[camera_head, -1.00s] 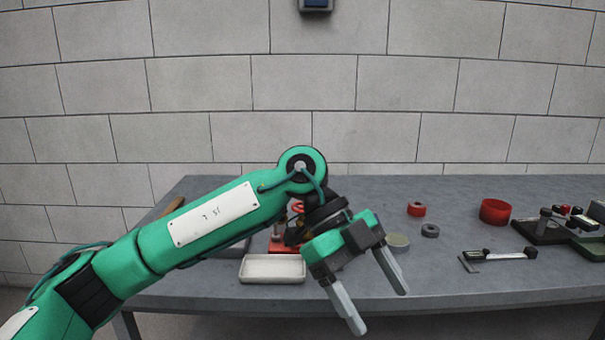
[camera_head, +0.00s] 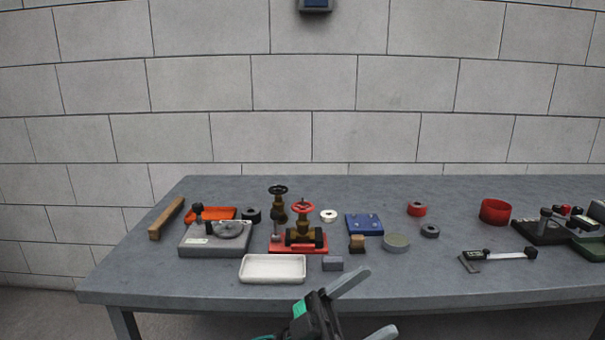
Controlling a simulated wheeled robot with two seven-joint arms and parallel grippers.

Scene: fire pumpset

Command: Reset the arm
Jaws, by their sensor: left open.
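My left gripper (camera_head: 366,308) is at the bottom edge of the head view, in front of the table's front edge. Its two grey fingers are spread apart with nothing between them. Only the gripper and a little of its green and black wrist show; the rest of my left arm is below the picture. My right gripper is not in view.
The grey table (camera_head: 410,285) holds a white tray (camera_head: 272,268), a valve with a red handwheel (camera_head: 303,226) on a red base, a grey device (camera_head: 215,243), a wooden bar (camera_head: 166,218), a blue plate (camera_head: 364,224), a red ring (camera_head: 494,211) and a caliper (camera_head: 500,255).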

